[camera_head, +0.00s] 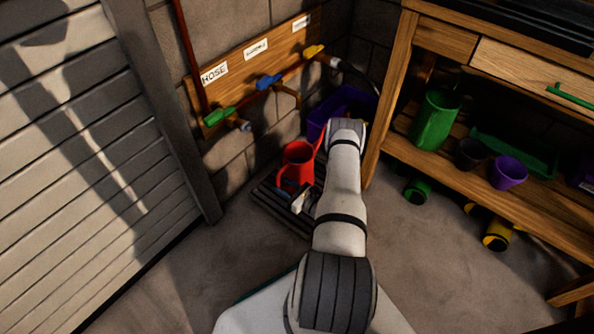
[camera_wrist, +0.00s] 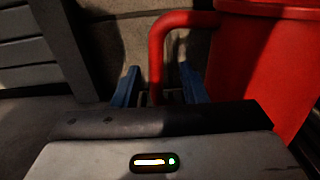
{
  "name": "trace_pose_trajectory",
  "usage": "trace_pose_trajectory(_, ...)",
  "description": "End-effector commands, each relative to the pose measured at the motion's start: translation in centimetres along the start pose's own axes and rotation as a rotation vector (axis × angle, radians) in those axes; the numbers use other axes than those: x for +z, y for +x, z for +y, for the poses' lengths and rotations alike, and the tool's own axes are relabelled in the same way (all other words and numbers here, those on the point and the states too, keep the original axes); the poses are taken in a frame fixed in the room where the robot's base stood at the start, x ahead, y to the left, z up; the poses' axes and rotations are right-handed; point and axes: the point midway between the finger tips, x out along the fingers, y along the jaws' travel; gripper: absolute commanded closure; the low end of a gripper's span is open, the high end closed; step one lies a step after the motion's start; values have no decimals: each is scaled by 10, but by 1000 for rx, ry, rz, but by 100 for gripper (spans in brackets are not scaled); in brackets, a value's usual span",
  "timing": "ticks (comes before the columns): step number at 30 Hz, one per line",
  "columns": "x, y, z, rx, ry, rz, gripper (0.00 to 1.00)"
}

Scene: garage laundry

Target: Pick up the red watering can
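The red watering can (camera_head: 298,156) stands upright on a dark slatted mat (camera_head: 285,212) in the corner below the taps. Part of it is hidden behind my arm. In the wrist view, its red body (camera_wrist: 262,62) fills the right side and its curved handle (camera_wrist: 157,50) comes down on the left. My gripper (camera_wrist: 158,84) is open, with its two blue fingers on either side of the handle's lower part. Gaps show between the handle and both fingers. In the head view, my gripper (camera_head: 291,190) is low beside the can's front, partly hidden.
A purple crate (camera_head: 343,104) stands behind the can. Blue, green (camera_head: 220,115) and yellow taps are on the wall above. A wooden workbench (camera_head: 395,90) holding a green can (camera_head: 436,120) and pots is on the right. A slatted shutter (camera_head: 80,130) is on the left. Front floor is clear.

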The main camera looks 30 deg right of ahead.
Motion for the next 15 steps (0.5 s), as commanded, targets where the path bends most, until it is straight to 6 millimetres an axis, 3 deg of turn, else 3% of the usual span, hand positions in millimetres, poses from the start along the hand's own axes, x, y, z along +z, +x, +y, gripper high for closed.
trace_pose_trajectory(6,-4,31,5,8,-1,-1,61)
trace_pose_trajectory(15,-2,34,6,8,0,0,63)
